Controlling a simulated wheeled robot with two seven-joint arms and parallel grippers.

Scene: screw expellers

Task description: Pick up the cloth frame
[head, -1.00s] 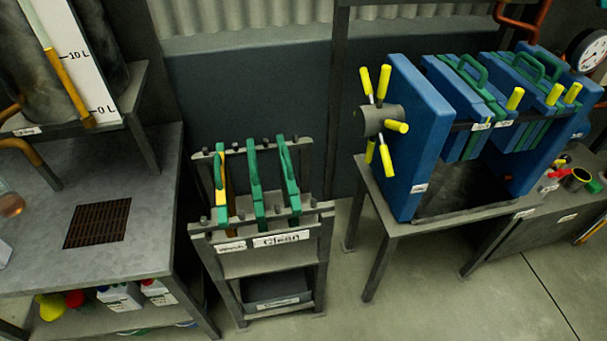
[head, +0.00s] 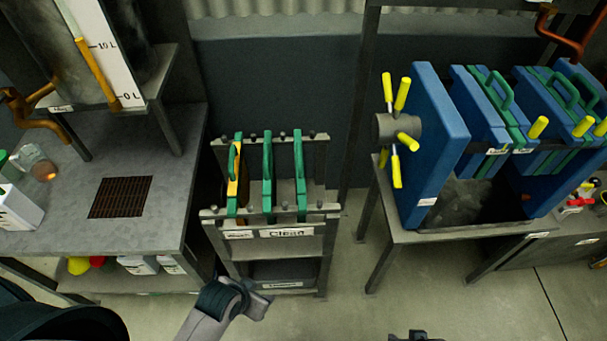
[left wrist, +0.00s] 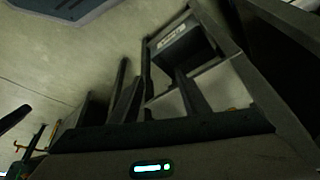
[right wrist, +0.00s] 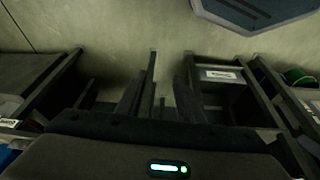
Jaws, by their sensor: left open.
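I cannot tell which is the cloth frame. My left arm comes in at the bottom of the head view, in front of the rack and below the frames. My left gripper (left wrist: 157,100) is open and empty. My right gripper (right wrist: 159,98) has its fingers apart with nothing between them.
A grey table (head: 75,230) with a drain grate (head: 120,197) stands left of the rack. A blue press (head: 428,140) with yellow handles stands right on a metal stand. A scale vessel (head: 60,50) is above the table. Floor (head: 345,270) is clear between rack and press.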

